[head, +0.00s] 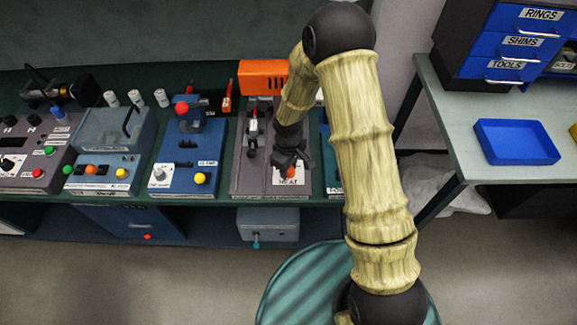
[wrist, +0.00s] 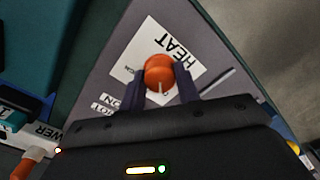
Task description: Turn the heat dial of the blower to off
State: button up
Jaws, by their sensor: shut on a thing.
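The heat dial is an orange round knob (wrist: 159,72) with a pale pointer line, on a white plate marked HEAT. My gripper (wrist: 163,84) is shut on the dial, with one dark finger on each side of it in the wrist view. The pointer line is toward the gripper's palm; most of the dial's scale is hidden. In the head view my gripper (head: 284,160) is over the front of the grey blower panel (head: 251,181), and the HEAT label shows just below it.
An orange box (head: 262,77) is behind the blower. A side table with a blue tray (head: 516,142) is at the right.

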jog(key=shift+n, duration=0.4)
jog(key=o, duration=1)
jog(key=shift+r, duration=0.1)
notch_tip(320, 180, up, 17)
jog(key=shift+r+b, duration=0.15)
jog(key=shift+b, duration=0.15)
jog(key=shift+d, duration=0.1)
